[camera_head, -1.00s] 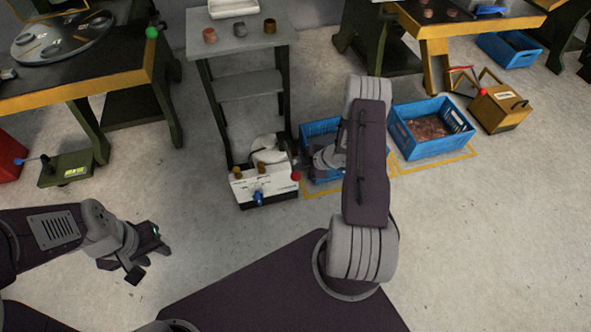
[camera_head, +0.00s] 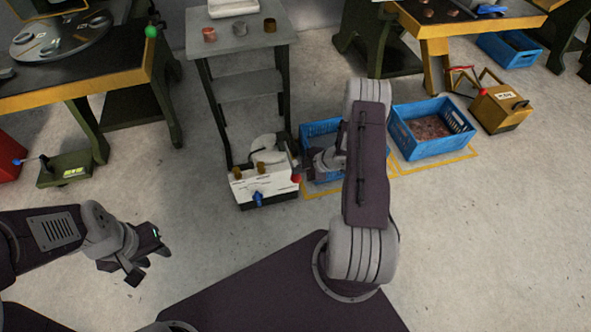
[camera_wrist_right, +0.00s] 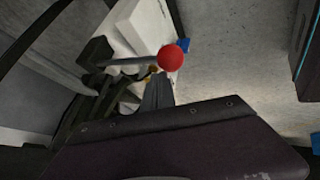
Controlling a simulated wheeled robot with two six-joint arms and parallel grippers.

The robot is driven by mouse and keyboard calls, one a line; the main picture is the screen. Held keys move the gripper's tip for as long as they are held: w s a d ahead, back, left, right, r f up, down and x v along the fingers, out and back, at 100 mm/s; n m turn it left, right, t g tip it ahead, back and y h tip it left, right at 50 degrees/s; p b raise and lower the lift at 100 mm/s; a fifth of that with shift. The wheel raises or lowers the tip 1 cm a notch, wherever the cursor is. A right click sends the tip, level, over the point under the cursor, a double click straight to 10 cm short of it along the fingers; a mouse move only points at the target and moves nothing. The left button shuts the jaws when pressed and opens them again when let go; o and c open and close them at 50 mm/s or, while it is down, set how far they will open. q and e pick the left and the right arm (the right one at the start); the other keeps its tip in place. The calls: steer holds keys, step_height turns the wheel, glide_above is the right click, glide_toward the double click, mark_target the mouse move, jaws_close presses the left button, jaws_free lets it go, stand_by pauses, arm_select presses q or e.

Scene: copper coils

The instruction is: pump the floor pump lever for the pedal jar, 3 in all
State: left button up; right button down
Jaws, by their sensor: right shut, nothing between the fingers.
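A white floor unit (camera_head: 265,187) with a pale rounded part on top stands on the floor at centre. Its lever ends in a red ball (camera_head: 296,179) at the unit's right side. In the right wrist view the lever's dark rod (camera_wrist_right: 130,62) runs to the red ball (camera_wrist_right: 170,57). My right gripper (camera_head: 303,167) is at the red ball, shut and empty; its fingers (camera_wrist_right: 155,95) appear just below the ball in the wrist view. Contact cannot be told. My left gripper (camera_head: 160,258) hangs over bare floor at the left, its jaw state unclear.
A blue crate (camera_head: 318,127) stands partly behind my right arm, and another blue crate (camera_head: 433,151) is to its right. A yellow box (camera_head: 500,110) and a green box (camera_head: 65,169) stand on the floor. A grey stand (camera_head: 240,40) is behind the white unit.

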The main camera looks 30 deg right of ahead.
mark_target(298, 176)
steer(key=shift+s+f+b, duration=0.15)
steer(key=shift+f+b, duration=0.4)
steer(key=shift+f, duration=0.25)
steer(key=shift+s+f+b, duration=0.15)
steer(key=shift+f+b, duration=0.35)
steer(key=shift+f, duration=0.3)
stand_by(1.0)
stand_by(0.5)
steer(key=shift+w+d+r+p, duration=0.1)
steer(key=shift+w+r+p, duration=0.1)
steer(key=shift+r+p, duration=0.95)
steer(key=shift+w+a+r+p, duration=0.1)
steer(key=shift+w+r+p, duration=0.1)
steer(key=shift+r+p, duration=1)
steer(key=shift+w+d+r+p, duration=0.1)
steer(key=shift+w+r+p, duration=0.1)
steer(key=shift+r+p, duration=0.95)
steer(key=shift+r, duration=0.1)
steer(key=r+p, duration=0.4)
steer(key=r, duration=0.1)
steer(key=shift+w, duration=0.35)
